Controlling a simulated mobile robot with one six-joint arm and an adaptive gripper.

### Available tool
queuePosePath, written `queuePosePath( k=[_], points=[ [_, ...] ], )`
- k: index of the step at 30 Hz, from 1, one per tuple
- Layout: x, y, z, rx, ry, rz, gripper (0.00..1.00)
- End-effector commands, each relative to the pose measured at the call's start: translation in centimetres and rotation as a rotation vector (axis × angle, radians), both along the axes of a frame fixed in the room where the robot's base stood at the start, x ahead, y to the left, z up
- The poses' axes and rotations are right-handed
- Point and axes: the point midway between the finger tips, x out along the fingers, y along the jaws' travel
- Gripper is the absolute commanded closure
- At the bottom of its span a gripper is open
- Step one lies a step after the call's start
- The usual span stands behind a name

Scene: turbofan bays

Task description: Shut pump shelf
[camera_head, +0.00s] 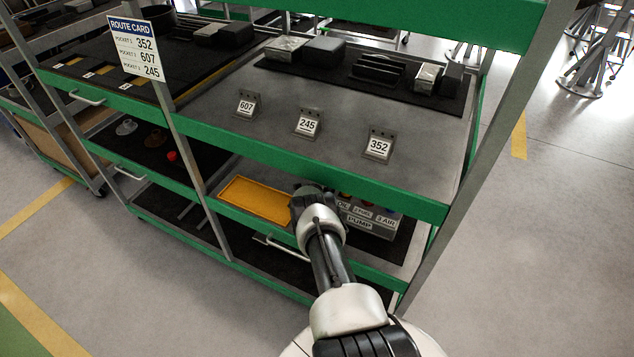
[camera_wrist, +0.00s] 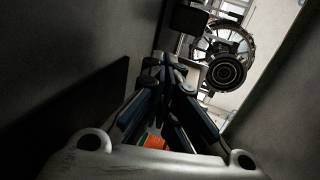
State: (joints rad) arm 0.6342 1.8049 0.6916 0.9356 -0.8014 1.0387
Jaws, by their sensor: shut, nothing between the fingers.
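The pump shelf (camera_head: 233,212) is the lower right shelf of the green-framed rack, with a green front rail and a pale bar handle (camera_head: 272,243). It carries a yellow tray (camera_head: 258,200) and a grey box labelled PUMP (camera_head: 370,222). I cannot tell how far the shelf stands out from the rack. My arm crosses in front of it and hides part of the rail and box. In the head view my wrist is over the shelf, between tray and box, and the fingertips are hidden. In the wrist view my gripper (camera_wrist: 172,75) is shut and empty.
The upper deck (camera_head: 340,112) above the shelf holds number tags 607 (camera_head: 246,103), 245 (camera_head: 307,123) and 352 (camera_head: 378,144). A route card (camera_head: 134,47) hangs on a post at left. Rack posts flank the shelf. The floor at right (camera_head: 540,240) is clear.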

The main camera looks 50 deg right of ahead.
Motion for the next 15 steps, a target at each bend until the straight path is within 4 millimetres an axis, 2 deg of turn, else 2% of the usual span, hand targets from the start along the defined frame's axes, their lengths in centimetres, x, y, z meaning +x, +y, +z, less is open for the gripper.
queuePosePath(
  k=[1,15],
  points=[
    [-0.1,0.7,0.8,0.001,0.002,0.002,1.0],
    [-1.9,6.9,2.8,0.001,0.003,0.004,1.0]
  ],
)
